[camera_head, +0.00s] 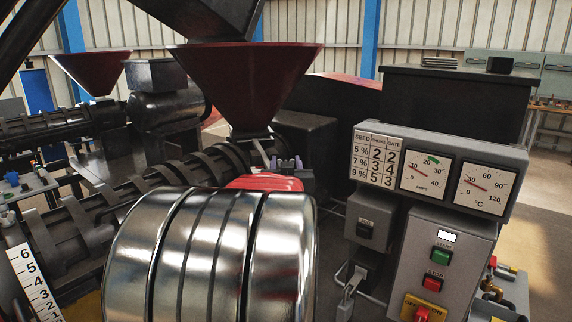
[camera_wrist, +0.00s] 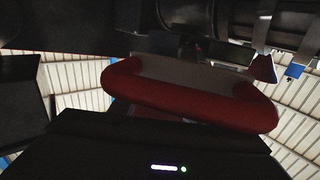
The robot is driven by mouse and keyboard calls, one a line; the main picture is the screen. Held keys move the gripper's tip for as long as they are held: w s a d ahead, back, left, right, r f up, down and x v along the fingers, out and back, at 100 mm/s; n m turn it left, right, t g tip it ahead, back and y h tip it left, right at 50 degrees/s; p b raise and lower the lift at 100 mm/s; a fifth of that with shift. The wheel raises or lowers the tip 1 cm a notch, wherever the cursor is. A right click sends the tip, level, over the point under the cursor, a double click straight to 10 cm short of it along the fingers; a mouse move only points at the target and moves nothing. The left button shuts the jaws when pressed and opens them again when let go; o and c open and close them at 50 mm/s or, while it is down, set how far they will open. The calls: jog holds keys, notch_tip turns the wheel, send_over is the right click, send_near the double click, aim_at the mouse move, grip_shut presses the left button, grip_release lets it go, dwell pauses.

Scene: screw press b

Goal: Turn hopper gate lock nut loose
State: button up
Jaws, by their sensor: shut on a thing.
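The dark red hopper (camera_head: 245,72) stands at the middle of the head view, its narrow neck going down onto the screw barrel (camera_head: 130,190). My gripper (camera_head: 287,164) shows small and grey just below and right of that neck, behind a red rounded part. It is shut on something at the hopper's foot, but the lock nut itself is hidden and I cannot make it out. In the wrist view a red loop and a dark housing fill the middle and bottom, and the fingertips cannot be made out. How far the nut is turned cannot be seen.
A grey gauge panel (camera_head: 435,172) with a seed, choke and gate table stands close on the right. Below it is a box (camera_head: 440,265) with start and stop buttons. A second press with a red hopper (camera_head: 92,70) stands behind left.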

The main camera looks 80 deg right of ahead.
jog(key=shift+r+n+t+y, duration=0.15)
jog(key=shift+n+t+y, duration=0.55)
jog(key=shift+n+t, duration=0.7)
jog(key=o, duration=1)
jog(key=shift+m, duration=0.3)
jog(key=shift+o, duration=0.2)
jog(key=shift+a, duration=0.1)
jog(key=v, duration=1.3)
jog(key=shift+s+a+f, duration=0.2)
jog(key=shift+s+f, duration=0.05)
jog(key=shift+s, duration=0.1)
